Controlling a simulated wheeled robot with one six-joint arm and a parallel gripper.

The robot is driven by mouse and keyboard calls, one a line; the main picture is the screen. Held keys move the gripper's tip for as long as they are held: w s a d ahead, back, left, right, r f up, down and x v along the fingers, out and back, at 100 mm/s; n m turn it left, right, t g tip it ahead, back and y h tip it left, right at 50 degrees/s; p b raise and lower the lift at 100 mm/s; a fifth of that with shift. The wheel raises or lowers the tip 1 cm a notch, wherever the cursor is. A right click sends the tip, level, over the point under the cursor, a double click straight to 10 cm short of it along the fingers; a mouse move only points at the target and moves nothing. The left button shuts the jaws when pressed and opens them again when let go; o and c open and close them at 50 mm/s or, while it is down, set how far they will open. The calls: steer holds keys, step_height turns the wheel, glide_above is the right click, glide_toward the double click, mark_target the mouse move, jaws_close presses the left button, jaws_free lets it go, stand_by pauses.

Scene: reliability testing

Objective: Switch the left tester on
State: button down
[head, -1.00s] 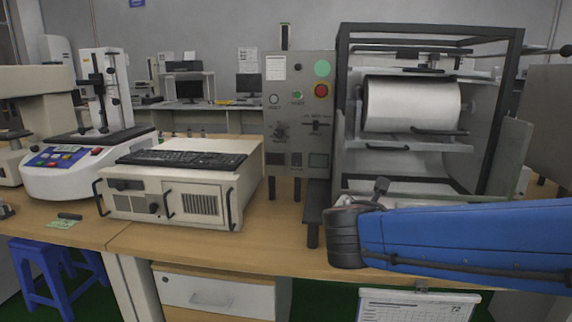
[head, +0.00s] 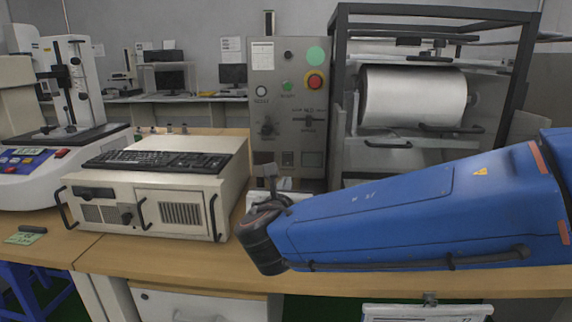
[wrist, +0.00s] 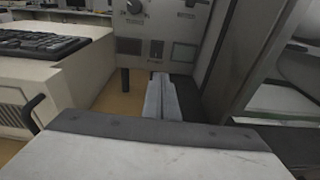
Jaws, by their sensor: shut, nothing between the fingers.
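The left tester (head: 45,178) is a white machine with a blue button panel (head: 22,160) and an upright column (head: 68,85). It stands at the left edge of the head view, partly cut off by the frame. It is not in the wrist view. My gripper (wrist: 161,78) shows in the wrist view as two pale fingers pressed together, with nothing between them. It points at the lower part of the grey control cabinet (head: 288,135), apart from the left tester. In the head view my blue arm hides most of the gripper.
A beige computer case (head: 150,205) with a black keyboard (head: 158,161) on top stands between the left tester and my arm. A dark-framed machine with a metal drum (head: 412,97) stands right of the cabinet.

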mark_target(288, 165)
steer(key=shift+w+a+r, duration=0.1)
steer(key=shift+w+a, duration=0.25)
steer(key=shift+a, duration=0.05)
steer(key=w, duration=0.4)
steer(key=w+f, duration=0.1)
steer(key=w, duration=0.9)
steer(key=shift+d+f, duration=0.25)
steer(key=shift+f, duration=0.1)
steer(key=shift+w+f, duration=0.1)
